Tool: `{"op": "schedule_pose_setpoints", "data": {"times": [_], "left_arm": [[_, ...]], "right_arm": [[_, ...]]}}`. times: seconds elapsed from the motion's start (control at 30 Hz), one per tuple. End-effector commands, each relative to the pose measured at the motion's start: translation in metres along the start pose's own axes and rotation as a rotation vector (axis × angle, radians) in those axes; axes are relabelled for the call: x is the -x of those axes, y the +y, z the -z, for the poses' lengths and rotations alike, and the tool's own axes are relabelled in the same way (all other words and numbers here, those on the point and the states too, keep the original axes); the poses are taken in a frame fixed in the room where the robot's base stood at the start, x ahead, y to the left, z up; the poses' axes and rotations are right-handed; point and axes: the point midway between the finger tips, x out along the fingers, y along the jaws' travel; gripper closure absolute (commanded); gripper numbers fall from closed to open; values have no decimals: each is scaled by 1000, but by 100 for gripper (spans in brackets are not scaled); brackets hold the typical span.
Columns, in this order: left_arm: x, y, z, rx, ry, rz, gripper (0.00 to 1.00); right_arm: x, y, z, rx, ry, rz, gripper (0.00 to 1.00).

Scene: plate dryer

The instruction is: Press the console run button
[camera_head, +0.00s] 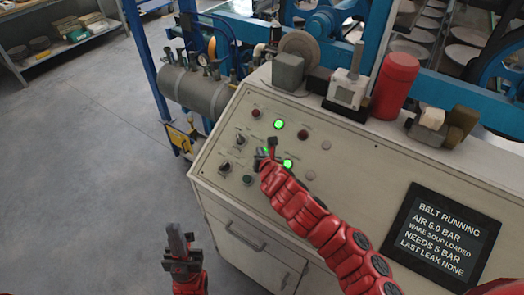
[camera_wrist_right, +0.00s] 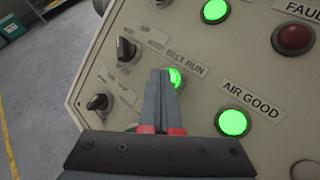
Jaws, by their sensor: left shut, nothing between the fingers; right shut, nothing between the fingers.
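The console (camera_head: 226,140) has a sloped cream panel of buttons, knobs and lamps. In the right wrist view, a lit green button (camera_wrist_right: 177,77) sits under a label ending in "RUN". My right gripper (camera_wrist_right: 160,76) is shut and empty, its fingertips at this button and covering its left part; I cannot tell whether they touch it. In the head view the right gripper (camera_head: 270,146) is over the panel's middle. The screen (camera_head: 440,235) reads "BELT RUNNING" and "AIR 5.0 BAR". My left gripper (camera_head: 179,240) is shut and empty, left of the console over the floor.
A lit "AIR GOOD" lamp (camera_wrist_right: 233,122), another green lamp (camera_wrist_right: 215,10) and a dark red "FAULT" lamp (camera_wrist_right: 293,38) are nearby. Two black knobs (camera_wrist_right: 127,49) (camera_wrist_right: 98,102) are to the left. A red canister (camera_head: 395,86) stands on the console's top ledge. Open floor lies left.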

Motion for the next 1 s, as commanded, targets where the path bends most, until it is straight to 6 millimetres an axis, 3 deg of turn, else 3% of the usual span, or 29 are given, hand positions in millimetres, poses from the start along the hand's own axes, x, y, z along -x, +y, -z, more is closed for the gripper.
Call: {"op": "schedule_pose_setpoints", "data": {"times": [1.0], "left_arm": [[-17,-1,3,0,0,0,100]], "right_arm": [[20,14,-16,1,0,0,100]]}}
